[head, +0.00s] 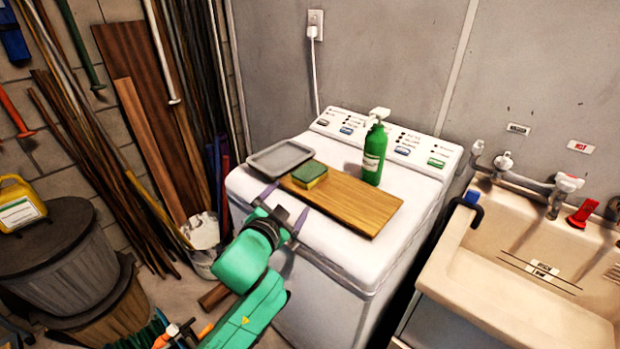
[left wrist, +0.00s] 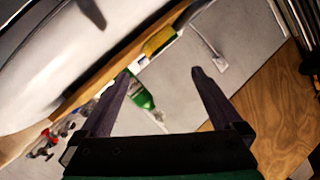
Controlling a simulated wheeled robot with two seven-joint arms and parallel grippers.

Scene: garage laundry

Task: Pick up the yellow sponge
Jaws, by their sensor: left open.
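The sponge (head: 309,175), green on top and yellow along its side, lies on a wooden board (head: 350,200) on top of the white washing machine. In the left wrist view the yellow sponge (left wrist: 160,41) shows beyond the fingertips. My left gripper (head: 286,203) is open at the near left edge of the board, in front of the sponge and apart from it. Its two dark fingers (left wrist: 161,73) are spread with nothing between them. My right gripper is in neither view.
A grey tray (head: 281,157) lies behind and left of the sponge. A green pump bottle (head: 374,155) stands upright behind the board, to the right of the sponge. A utility sink (head: 515,290) is on the right. The right part of the board is clear.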

